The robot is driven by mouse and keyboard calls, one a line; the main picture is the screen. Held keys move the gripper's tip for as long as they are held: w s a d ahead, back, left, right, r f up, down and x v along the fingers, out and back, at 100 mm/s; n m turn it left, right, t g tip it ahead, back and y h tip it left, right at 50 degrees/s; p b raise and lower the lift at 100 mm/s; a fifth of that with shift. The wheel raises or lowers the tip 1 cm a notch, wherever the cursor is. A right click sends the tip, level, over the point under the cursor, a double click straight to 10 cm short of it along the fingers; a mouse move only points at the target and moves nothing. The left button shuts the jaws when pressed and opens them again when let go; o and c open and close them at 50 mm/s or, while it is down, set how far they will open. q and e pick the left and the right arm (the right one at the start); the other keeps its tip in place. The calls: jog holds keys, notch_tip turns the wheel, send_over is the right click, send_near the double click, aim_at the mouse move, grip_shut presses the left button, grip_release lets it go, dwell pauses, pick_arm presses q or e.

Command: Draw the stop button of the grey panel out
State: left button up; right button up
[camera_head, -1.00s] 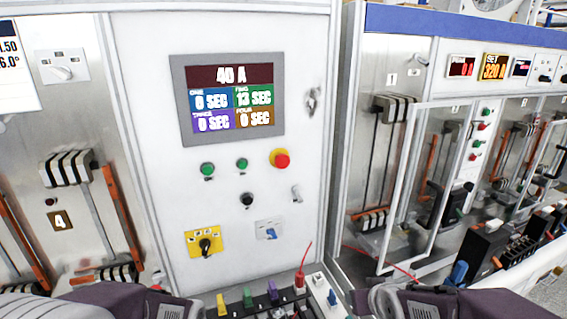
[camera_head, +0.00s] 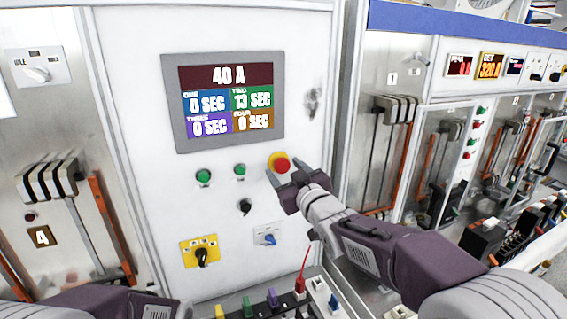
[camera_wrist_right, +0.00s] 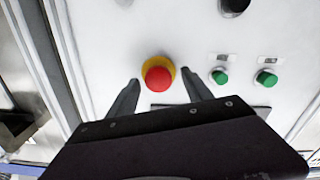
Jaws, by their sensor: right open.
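The stop button is a red mushroom head on a yellow ring. It shows in the head view (camera_head: 281,165) below the screen's right corner, and in the right wrist view (camera_wrist_right: 158,78). It sits on the pale grey panel (camera_head: 130,120). My right gripper (camera_head: 284,170) is open in front of the panel. In the right wrist view its two fingers stand on either side of the button, with visible gaps, and do not grip it. My left arm shows at the lower left of the head view, but its gripper is out of view.
Near the button are green buttons (camera_head: 204,177), a black knob (camera_head: 245,206), a yellow rotary switch (camera_head: 200,250) and a small blue switch (camera_head: 268,239). A screen (camera_head: 230,102) is above. Coloured terminals with a red lead (camera_head: 304,262) lie below. A glass-doored cabinet (camera_head: 440,160) stands right.

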jog(key=shift+w+r, duration=0.1)
jog(key=shift+w, duration=0.25)
grip_shut()
dwell(1.2)
